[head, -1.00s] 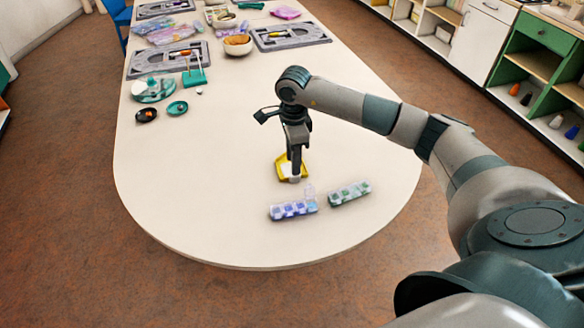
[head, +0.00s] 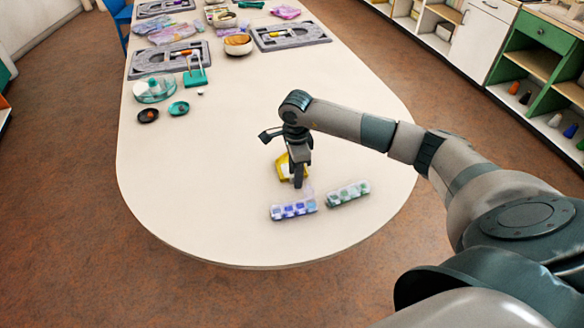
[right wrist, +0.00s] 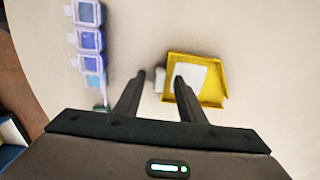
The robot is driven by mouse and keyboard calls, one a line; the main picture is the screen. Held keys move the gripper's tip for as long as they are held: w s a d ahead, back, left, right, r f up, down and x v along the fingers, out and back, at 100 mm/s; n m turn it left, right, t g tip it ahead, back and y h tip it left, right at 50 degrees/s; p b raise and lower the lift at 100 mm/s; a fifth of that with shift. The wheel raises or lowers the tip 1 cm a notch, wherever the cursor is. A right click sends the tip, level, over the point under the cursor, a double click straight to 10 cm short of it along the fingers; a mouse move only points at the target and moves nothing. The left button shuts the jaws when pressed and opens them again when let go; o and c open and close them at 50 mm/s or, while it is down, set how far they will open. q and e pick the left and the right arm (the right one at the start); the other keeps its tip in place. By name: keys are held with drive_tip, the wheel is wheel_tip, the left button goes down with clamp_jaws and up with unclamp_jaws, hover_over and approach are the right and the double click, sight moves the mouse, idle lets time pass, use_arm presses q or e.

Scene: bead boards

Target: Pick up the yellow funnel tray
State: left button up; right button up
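The yellow funnel tray (head: 281,168) lies on the pale table, partly hidden behind my right gripper (head: 298,184) in the head view. In the right wrist view the tray (right wrist: 214,92) has a yellow rim and a white patch inside. A small pale piece shows at its left side, between the fingers. My right gripper (right wrist: 160,80) is open, its fingers apart and pointing down. The right finger overlaps the tray's left edge in the picture; I cannot tell whether it touches. My left gripper is not in view.
A bead box with blue and purple compartments (head: 293,210) and one with green (head: 348,193) lie just nearer than the tray. Grey boards (head: 291,36), a wooden bowl (head: 238,44) and teal dishes (head: 179,108) stand farther back.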

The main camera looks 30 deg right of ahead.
drive_tip(key=shift+f, duration=0.15)
idle(0.3)
clamp_jaws()
